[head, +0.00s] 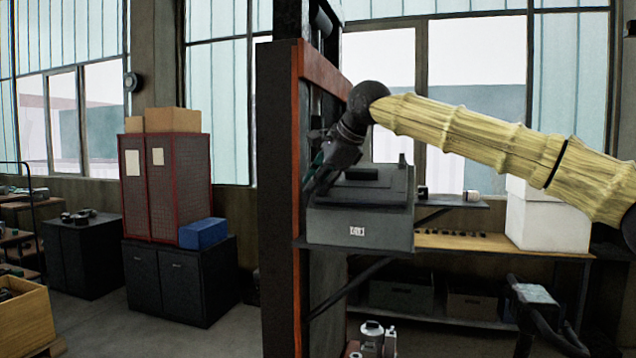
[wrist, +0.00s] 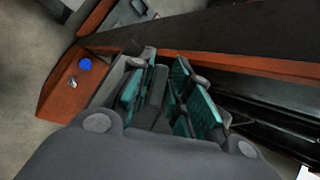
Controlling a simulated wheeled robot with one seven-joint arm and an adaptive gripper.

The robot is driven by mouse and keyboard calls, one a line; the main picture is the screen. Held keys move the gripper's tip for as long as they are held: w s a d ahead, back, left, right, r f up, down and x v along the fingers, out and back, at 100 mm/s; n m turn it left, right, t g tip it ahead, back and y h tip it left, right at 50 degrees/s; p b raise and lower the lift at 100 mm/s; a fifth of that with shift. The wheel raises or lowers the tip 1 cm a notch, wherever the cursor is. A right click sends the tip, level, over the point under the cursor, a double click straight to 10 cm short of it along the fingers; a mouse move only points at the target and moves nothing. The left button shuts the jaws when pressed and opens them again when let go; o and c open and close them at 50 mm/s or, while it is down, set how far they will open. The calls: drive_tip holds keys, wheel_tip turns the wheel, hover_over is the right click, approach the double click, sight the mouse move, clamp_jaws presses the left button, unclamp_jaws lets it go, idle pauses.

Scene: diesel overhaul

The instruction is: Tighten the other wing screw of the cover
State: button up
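A grey box (head: 360,225) with a dark stepped lid (head: 372,185) and a small white label stands beside the orange-edged post in the head view. I cannot tell whether this lid is the cover. My gripper (head: 312,185) points down and left at the box's upper left side, close to the post. In the wrist view my gripper (wrist: 164,75) shows teal finger pads with a narrow dark strip between them. I cannot tell whether it touches or holds anything. No wing screw can be made out clearly; the fingers and box may hide it.
A tall dark post (head: 277,200) stands just left of my gripper. In the wrist view an orange-brown plate (wrist: 58,108) carries a blue disc (wrist: 85,64) and a small metallic piece (wrist: 72,83). A workbench (head: 460,243) with a white box (head: 548,222) is behind.

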clamp_jaws()
drive_tip(key=shift+f+m+t+b, duration=0.3)
drive_tip(key=shift+m+b, duration=0.1)
drive_tip(key=shift+b, duration=0.7)
drive_tip(key=m+t+b, duration=0.1)
drive_tip(key=m+b, duration=0.1)
drive_tip(key=b, duration=0.2)
drive_tip(key=shift+m+t+b, duration=0.3)
drive_tip(key=shift+t+b, duration=0.05)
drive_tip(key=shift+t, duration=0.05)
drive_tip(key=shift+r+m+b, duration=0.25)
drive_tip(key=shift+m+b, duration=0.25)
drive_tip(key=shift+b, duration=0.1)
drive_tip(key=shift+f+m+t+b, duration=0.3)
drive_tip(key=shift+m+t+b, duration=0.15)
drive_tip(key=shift+b, duration=0.65)
drive_tip(key=m+t+h+b, duration=0.1)
drive_tip(key=m+b, duration=0.1)
drive_tip(key=b, duration=0.2)
drive_tip(key=shift+m+t+b, duration=0.25)
drive_tip(key=shift+t+b, duration=0.1)
drive_tip(key=shift+b, duration=0.05)
drive_tip(key=shift+r+m+t+h+b, duration=0.2)
drive_tip(key=shift+m+t+h+b, duration=0.1)
drive_tip(key=shift+m+b, duration=0.4)
